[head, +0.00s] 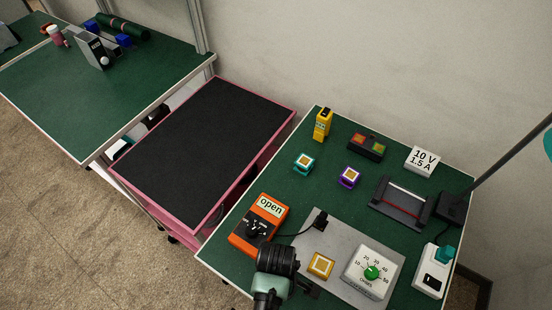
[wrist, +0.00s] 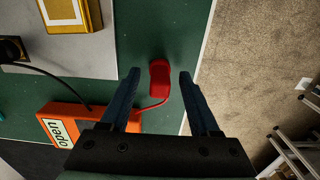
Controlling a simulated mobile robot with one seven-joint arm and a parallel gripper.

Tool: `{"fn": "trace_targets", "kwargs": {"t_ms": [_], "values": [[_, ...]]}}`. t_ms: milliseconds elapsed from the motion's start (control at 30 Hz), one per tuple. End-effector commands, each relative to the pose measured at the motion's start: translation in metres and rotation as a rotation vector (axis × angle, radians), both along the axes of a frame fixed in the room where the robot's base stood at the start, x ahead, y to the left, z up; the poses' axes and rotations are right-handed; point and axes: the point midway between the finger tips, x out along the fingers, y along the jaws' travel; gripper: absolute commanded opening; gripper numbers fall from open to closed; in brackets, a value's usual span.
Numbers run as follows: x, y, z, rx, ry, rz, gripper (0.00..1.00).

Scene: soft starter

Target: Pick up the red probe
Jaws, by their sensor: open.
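The red probe (wrist: 159,78) shows in the wrist view on the green table top, close to the table's edge. A red lead runs from its lower end to the orange box marked "open" (wrist: 68,124). My gripper (wrist: 158,75) is open, with one dark finger on each side of the probe in the picture. I cannot tell how far above it the fingers are. In the head view the orange box (head: 260,222) stands at the near left of the green table, and my arm's end (head: 276,262) hides the probe.
A grey plate (head: 335,245) carries a yellow-framed block (head: 320,265), a black plug (head: 320,222) and a white dial box (head: 372,272). Several small devices stand farther back. A pink-framed black cart (head: 205,150) stands left of the table. Floor lies beyond the table edge in the wrist view.

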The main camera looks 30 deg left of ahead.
Motion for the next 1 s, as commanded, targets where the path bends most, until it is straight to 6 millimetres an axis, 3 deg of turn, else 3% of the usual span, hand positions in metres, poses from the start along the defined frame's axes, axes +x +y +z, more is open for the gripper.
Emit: {"fn": "trace_targets", "kwargs": {"t_ms": [267, 633, 1000], "values": [[0.0002, 0.0002, -0.0039, 0.0, -0.001, 0.0, 0.62], [0.0002, 0.0002, -0.0036, 0.0, -0.001, 0.0, 0.0], [0.0004, 0.0003, -0.0031, 0.001, -0.001, 0.0, 0.0]]}}
